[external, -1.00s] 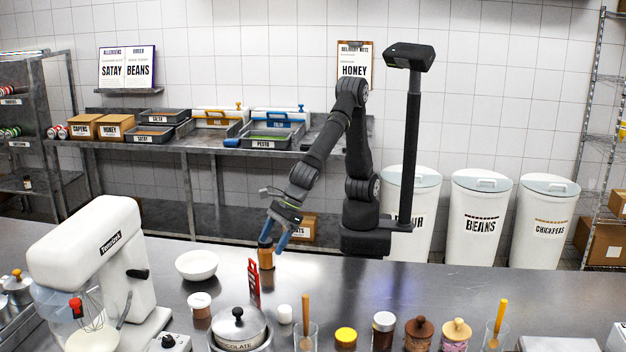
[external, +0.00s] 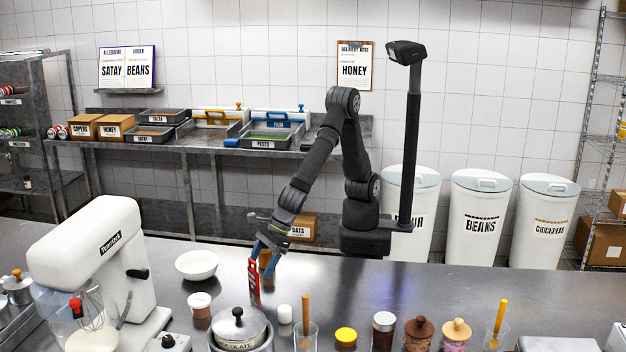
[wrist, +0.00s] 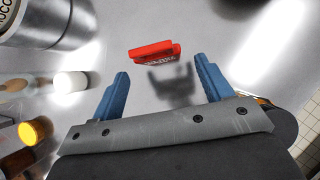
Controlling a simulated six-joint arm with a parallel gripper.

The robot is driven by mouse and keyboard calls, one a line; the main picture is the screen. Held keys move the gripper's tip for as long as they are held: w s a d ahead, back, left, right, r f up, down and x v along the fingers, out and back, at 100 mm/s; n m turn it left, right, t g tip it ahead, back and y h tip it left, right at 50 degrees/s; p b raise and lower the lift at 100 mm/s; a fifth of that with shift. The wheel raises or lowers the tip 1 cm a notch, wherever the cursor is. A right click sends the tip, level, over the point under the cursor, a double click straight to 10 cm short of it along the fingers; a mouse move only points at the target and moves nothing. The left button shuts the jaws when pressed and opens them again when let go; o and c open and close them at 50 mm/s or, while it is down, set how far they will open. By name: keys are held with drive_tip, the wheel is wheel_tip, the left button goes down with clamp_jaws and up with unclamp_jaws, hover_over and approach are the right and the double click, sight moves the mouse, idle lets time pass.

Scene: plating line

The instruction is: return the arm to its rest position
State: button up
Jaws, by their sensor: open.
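My gripper (external: 265,262) has blue fingers and hangs low over the steel counter, behind the red card stand (external: 253,282). In the wrist view my gripper (wrist: 162,88) is open with bare counter between the spread fingers. The red stand (wrist: 154,51) lies just ahead of the fingertips there, apart from them. My arm reaches down and to the left from its base at the back of the counter. A small brown jar (external: 266,260) shows partly hidden behind the fingers in the external view.
Near the gripper are a white bowl (external: 196,265), a lidded pot (external: 240,328), a white-lidded tub (external: 199,305) and a small white jar (external: 284,314). A stand mixer (external: 95,260) is at left. Several jars line the front. The counter's right middle (external: 420,285) is clear.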

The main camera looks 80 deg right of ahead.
sight(256, 274)
drive_tip(key=x, duration=0.4)
drive_tip(key=shift+f, duration=0.1)
drive_tip(key=shift+r, duration=1.25)
drive_tip(key=shift+f, duration=0.15)
